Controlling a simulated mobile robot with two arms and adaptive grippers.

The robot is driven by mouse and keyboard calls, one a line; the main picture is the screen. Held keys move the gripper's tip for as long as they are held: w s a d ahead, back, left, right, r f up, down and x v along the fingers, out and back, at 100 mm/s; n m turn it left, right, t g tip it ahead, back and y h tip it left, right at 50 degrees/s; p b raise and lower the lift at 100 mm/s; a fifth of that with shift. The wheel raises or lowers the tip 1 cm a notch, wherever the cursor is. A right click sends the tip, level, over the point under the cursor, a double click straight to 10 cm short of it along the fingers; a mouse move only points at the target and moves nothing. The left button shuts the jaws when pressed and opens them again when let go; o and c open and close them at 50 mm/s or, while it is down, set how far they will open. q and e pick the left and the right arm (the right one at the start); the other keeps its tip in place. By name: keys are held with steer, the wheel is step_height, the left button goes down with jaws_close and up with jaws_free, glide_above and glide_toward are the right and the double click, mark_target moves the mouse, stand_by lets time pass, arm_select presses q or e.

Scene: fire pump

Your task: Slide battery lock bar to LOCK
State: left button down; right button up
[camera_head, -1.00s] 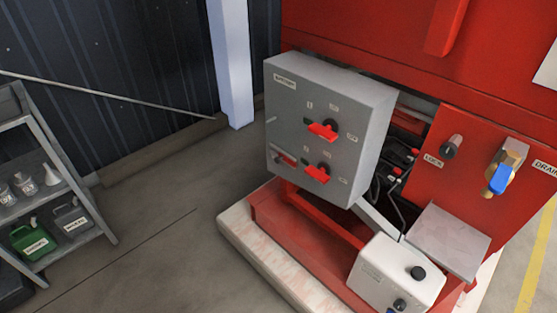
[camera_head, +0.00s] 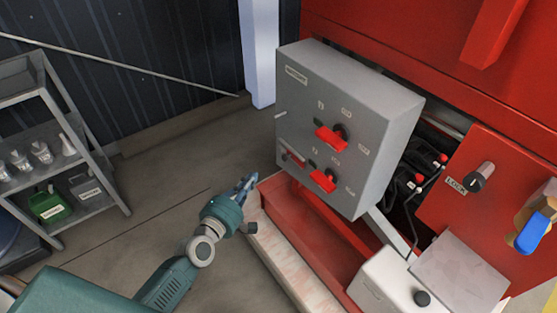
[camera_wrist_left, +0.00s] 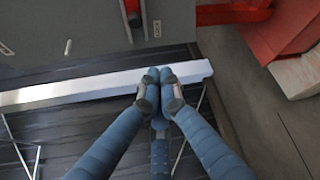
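The grey battery box (camera_head: 350,110) carries two red rotary handles, an upper one (camera_head: 330,139) and a lower one (camera_head: 323,181). A small red piece sits in a dark slot (camera_head: 293,158) at the box's lower left; I cannot tell if it is the lock bar. My left gripper (camera_head: 248,182) is left of and below that slot, apart from the box. In the left wrist view its blue fingertips (camera_wrist_left: 160,76) are together, with nothing visible between them. Part of the box face (camera_wrist_left: 80,22) and one red handle (camera_wrist_left: 133,12) show there. My right gripper is out of view.
A red panel (camera_head: 440,205) with a knob (camera_head: 479,177) beside a LOCK label is at right. Cables run behind the box. A white unit (camera_head: 395,285) sits below. Grey shelves (camera_head: 90,140) stand at left; floor between is clear.

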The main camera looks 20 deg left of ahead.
arm_select(q)
steer(key=shift+s, duration=0.1)
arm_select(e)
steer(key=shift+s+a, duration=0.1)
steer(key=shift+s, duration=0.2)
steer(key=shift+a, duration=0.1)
arm_select(q)
steer(key=x, duration=1)
steer(key=d+p, duration=0.1)
steer(key=s+d+r+p, duration=0.1)
steer(key=d, duration=0.1)
steer(key=shift+s+r, duration=0.25)
steer(key=shift+r, duration=0.1)
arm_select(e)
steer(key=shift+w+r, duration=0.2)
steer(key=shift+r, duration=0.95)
arm_select(q)
steer(key=shift+f, duration=0.1)
